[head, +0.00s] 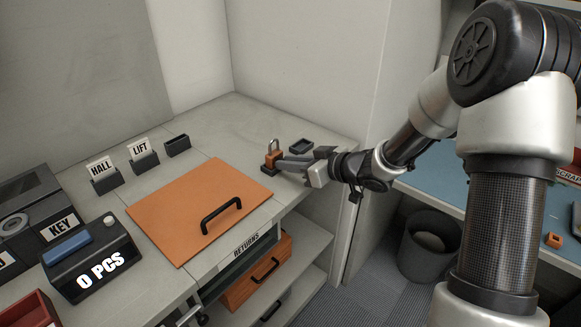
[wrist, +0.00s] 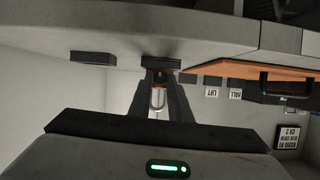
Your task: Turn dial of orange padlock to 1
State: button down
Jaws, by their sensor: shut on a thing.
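The orange padlock (head: 273,158) stands upright on a small dark base (head: 268,169) near the right end of the grey counter, with its shackle at the top. My gripper (head: 282,162) reaches in from the right, low and nearly level, with its fingers shut at the padlock. In the wrist view, which is upside down, the padlock's shackle (wrist: 157,98) shows between the two fingers (wrist: 157,90). The orange body is mostly hidden by the fingers there. The dial and its numbers cannot be read in either view.
A small dark tray (head: 301,146) lies just behind my gripper. An orange board with a black handle (head: 200,208) covers the counter to the left. LIFT (head: 141,150) and HALL (head: 101,168) card holders stand farther left. The counter's back right is clear.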

jog(key=n+b, duration=0.1)
jog(key=b, duration=0.1)
jog(key=n+t+h+b, duration=0.1)
jog(key=b, duration=0.2)
jog(key=shift+s+a+f+n+t, duration=0.2)
jog(key=shift+f+n+t, duration=0.1)
jog(key=n+b, duration=0.1)
jog(key=b, duration=0.2)
jog(key=shift+s+r+t, duration=0.1)
jog(key=shift+t, duration=0.2)
jog(key=shift+r+h, duration=0.15)
jog(key=shift+h, duration=0.15)
jog(key=c, duration=1.6)
grip_release()
jog(key=shift+c, duration=0.2)
jog(key=p+v, duration=0.4)
jog(key=v, duration=1.3)
jog(key=shift+s+p, duration=0.2)
jog(key=shift+p, duration=0.15)
